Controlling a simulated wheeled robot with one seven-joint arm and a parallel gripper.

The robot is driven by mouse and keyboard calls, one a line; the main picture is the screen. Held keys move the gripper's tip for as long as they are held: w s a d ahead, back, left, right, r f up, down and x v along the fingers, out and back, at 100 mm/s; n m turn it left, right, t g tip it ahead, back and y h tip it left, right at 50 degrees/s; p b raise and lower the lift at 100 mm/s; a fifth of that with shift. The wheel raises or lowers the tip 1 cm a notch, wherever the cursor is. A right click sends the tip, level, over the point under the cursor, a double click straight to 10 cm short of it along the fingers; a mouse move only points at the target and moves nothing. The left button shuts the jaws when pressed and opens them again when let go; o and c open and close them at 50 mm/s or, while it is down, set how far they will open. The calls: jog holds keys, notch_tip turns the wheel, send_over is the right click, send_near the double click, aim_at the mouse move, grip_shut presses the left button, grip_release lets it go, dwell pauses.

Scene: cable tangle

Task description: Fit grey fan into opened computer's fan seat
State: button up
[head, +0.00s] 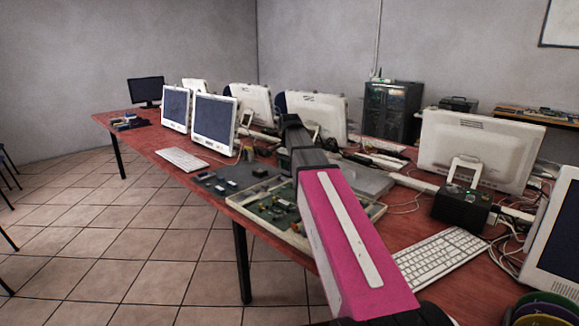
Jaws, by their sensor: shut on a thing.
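A flat, open cream-rimmed case (297,240) with a green circuit board inside lies near the table's front edge. It looks like the opened computer, partly covered by my pink arm. A dark grey board (208,178) with several small parts lies just behind and left of it. I cannot make out a fan seat. I cannot pick out the grey fan. My arm reaches from the lower right across the table toward the middle. Its far end is dark, and my gripper does not show clearly, apparently hidden behind the arm.
The red table (393,237) holds several white monitors, a white keyboard (441,258) at right and another (182,159) at left. A black box (463,207) stands right of the arm. A black tower (391,112) stands behind. Loose cables lie among them. Tiled floor is open at left.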

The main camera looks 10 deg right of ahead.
jog(key=shift+f, duration=3.6)
